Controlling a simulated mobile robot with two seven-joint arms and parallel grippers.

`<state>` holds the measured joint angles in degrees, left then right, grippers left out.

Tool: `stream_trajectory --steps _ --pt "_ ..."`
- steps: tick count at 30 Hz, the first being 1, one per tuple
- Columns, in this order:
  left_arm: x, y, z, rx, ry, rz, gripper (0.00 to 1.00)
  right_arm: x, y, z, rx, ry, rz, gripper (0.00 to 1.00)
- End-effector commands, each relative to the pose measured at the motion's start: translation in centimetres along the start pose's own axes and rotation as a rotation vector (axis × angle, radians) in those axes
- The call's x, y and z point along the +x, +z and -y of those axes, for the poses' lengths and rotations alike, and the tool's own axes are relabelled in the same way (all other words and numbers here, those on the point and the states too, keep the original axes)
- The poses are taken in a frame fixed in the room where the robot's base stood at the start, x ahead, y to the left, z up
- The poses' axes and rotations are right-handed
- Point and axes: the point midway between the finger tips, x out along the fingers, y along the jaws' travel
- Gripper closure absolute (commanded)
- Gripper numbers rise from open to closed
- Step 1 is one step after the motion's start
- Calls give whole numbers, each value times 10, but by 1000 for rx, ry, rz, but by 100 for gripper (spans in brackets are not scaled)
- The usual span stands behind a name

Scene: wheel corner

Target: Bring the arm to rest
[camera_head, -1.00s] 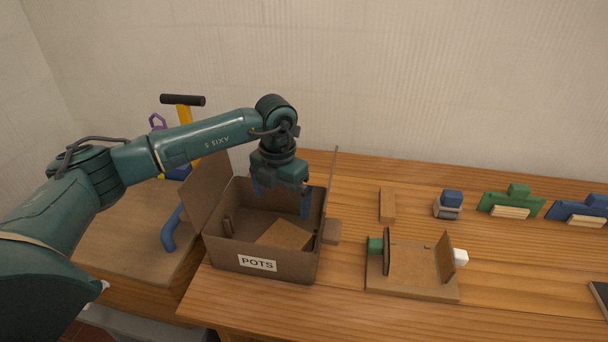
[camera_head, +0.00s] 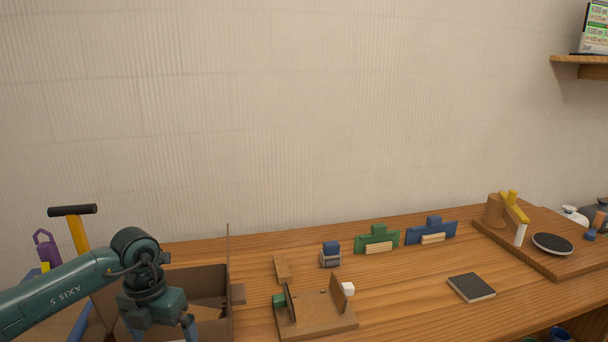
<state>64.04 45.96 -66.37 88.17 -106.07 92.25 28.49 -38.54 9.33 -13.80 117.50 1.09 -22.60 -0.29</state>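My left arm comes in from the lower left. Its gripper (camera_head: 160,328) points down at the bottom edge, over or in front of the open brown box (camera_head: 208,284). The fingertips are cut off by the frame, so I cannot tell its opening or whether it holds anything. My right arm and gripper are not in view.
The wooden bench (camera_head: 405,290) holds a brown fixture (camera_head: 318,318), a green block set (camera_head: 377,238), a blue one (camera_head: 431,231) and a dark square pad (camera_head: 471,287). A board with a round black disc (camera_head: 552,243) is at right.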

Motion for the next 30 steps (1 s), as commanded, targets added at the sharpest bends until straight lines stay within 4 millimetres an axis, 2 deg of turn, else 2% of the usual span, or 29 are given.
stream_trajectory --steps 1,3,5,8,10,12,15,18,20,22,23,26,29,30 --pt "17 -6 28 36 -90 -13 0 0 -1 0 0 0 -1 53" --pt "29 -12 62 67 -214 -12 0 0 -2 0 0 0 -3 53" --pt "38 -19 94 87 -337 -11 0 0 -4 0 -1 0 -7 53" --pt "46 -35 155 98 -586 -7 0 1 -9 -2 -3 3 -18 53" --pt "43 -48 204 73 -809 -1 0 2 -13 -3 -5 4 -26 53" --pt "30 -60 248 0 -1059 11 0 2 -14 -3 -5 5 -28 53" --pt "2 -67 286 -187 -1389 37 0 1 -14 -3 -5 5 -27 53" --pt "-19 -61 294 -468 -1659 66 0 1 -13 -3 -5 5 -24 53" --pt "-24 -56 286 -674 -1784 81 0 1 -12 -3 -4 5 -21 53" --pt "-19 -50 267 -949 -1886 97 0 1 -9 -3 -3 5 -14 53" --pt "-13 -48 257 -1075 -1914 101 0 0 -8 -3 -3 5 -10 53" --pt "23 -54 219 -1521 -1932 101 0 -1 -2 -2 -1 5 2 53" --pt "74 -81 183 -1962 -1838 74 0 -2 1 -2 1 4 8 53" --pt "94 -95 172 -2117 -1779 55 0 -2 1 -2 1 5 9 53"
